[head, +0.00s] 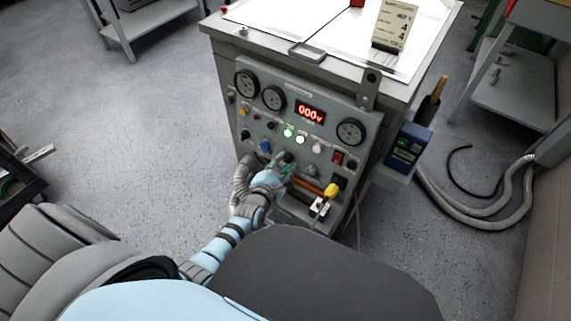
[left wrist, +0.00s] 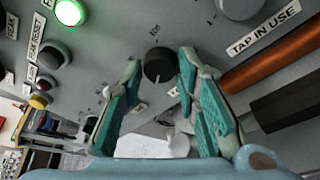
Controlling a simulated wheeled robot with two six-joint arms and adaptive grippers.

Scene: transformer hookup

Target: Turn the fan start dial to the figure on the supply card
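The supply card (head: 393,27) stands upright on the cabinet top in the head view. Two of its lines read "4"; the smaller print is not legible. In the left wrist view a round black dial with a pale mark (left wrist: 160,65) sits on the grey panel, with small scale marks around it. I take it for the fan start dial; its name is not readable. My left gripper (head: 286,168) is at the lower middle of the panel and hides this dial in the head view. Its teal fingers (left wrist: 161,76) are open on either side of the dial. My right gripper is out of view.
The panel carries gauges (head: 273,98), a red display reading 000 V (head: 310,112), lit buttons (head: 288,132) and a yellow knob (head: 331,190). A copper-coloured bar (left wrist: 270,62) lies right of my fingers, below a "TAP IN USE" label (left wrist: 263,31). Hoses (head: 470,205) lie on the floor.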

